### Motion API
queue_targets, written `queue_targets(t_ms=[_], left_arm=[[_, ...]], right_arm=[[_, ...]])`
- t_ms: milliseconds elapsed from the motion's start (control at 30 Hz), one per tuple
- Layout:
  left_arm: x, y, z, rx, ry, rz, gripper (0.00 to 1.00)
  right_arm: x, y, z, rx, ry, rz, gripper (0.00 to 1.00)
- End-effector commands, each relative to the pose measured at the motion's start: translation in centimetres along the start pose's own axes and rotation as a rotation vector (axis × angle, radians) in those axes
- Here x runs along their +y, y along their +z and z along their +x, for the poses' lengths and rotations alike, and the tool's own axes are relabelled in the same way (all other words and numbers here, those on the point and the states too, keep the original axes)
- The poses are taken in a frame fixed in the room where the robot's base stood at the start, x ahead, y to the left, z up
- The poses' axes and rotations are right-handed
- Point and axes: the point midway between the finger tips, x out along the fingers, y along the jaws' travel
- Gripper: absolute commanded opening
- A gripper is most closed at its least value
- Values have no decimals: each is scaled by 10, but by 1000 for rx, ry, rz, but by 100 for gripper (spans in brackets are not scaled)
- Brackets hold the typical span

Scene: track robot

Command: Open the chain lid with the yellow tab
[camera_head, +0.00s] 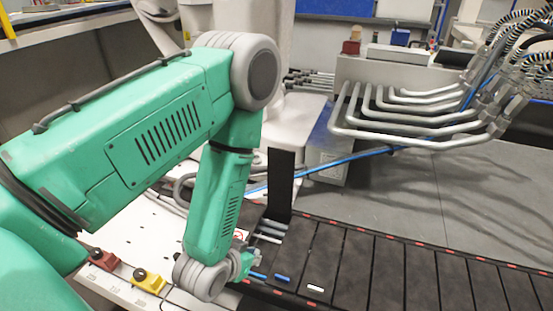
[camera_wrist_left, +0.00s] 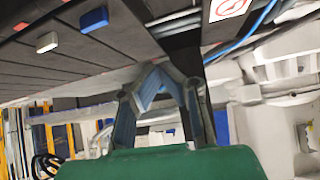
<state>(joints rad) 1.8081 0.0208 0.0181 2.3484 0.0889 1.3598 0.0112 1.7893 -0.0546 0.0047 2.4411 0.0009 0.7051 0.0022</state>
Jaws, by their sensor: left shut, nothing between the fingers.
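The chain track (camera_head: 385,263) is a row of dark plates with red marks along its edges, running to the right in the head view. A white tab (camera_head: 315,288) and blue tabs (camera_head: 282,278) sit on its plates. In the wrist view a blue tab (camera_wrist_left: 94,19) and a white tab (camera_wrist_left: 47,42) show at upper left. I cannot make out a yellow tab or tell which plate is the lid. My left gripper (camera_head: 245,263) is beside the track's left end. In the wrist view its blue-padded fingers (camera_wrist_left: 158,75) meet, empty. My right gripper is not in view.
A yellow block with a black knob (camera_head: 148,280) and a red one (camera_head: 103,260) sit on the white panel at lower left. Bent grey pipes (camera_head: 420,115) stand at the back right. A blue cable (camera_head: 350,158) crosses behind the track. Grey floor is clear beyond it.

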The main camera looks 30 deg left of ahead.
Motion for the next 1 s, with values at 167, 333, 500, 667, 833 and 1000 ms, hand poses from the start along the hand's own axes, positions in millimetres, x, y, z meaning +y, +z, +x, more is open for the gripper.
queue_targets(t_ms=[167, 333, 500, 667, 833, 1000], left_arm=[[-15, -79, 2, 339, -54, -44, 0], [-28, -132, -13, 589, -100, -64, 0], [-34, -152, -21, 692, -121, -70, 0], [-36, -162, -12, 705, -123, -70, 0], [-41, -182, 14, 706, -123, -70, 0], [-45, -206, 42, 704, -122, -69, 0]], right_arm=[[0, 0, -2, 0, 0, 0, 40], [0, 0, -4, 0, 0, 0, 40], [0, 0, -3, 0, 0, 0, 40], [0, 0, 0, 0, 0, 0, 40], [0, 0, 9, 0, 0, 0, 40], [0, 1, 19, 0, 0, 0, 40]])
